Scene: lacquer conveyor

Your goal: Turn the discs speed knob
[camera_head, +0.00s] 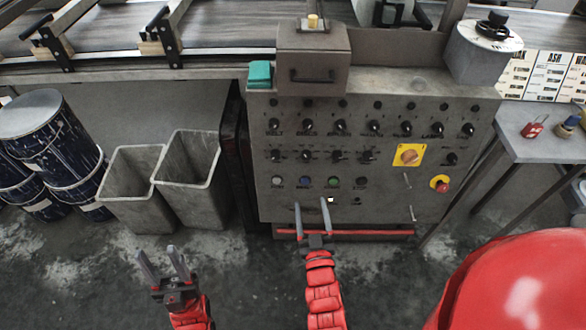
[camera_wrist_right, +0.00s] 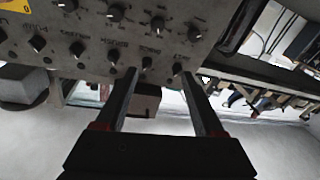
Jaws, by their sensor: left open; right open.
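The grey control panel (camera_head: 375,125) stands ahead with rows of small black knobs; their labels are too small to read for sure. A knob in the upper row, second from left (camera_head: 307,127), seems to be the discs speed knob. The panel appears upside down in the right wrist view, where that knob (camera_wrist_right: 147,62) seems to show between the finger lines. My right gripper (camera_head: 311,207) is open and empty, in front of the panel's lower part; its fingers also show in the wrist view (camera_wrist_right: 157,77). My left gripper (camera_head: 162,262) is open and empty, low over the floor.
A yellow-plated rotary switch (camera_head: 409,155) and a red stop button (camera_head: 441,184) are on the panel's right. Two grey bins (camera_head: 190,180) and blue drums (camera_head: 45,140) stand left. A red rounded object (camera_head: 520,285) fills the lower right. A side table (camera_head: 540,145) stands right.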

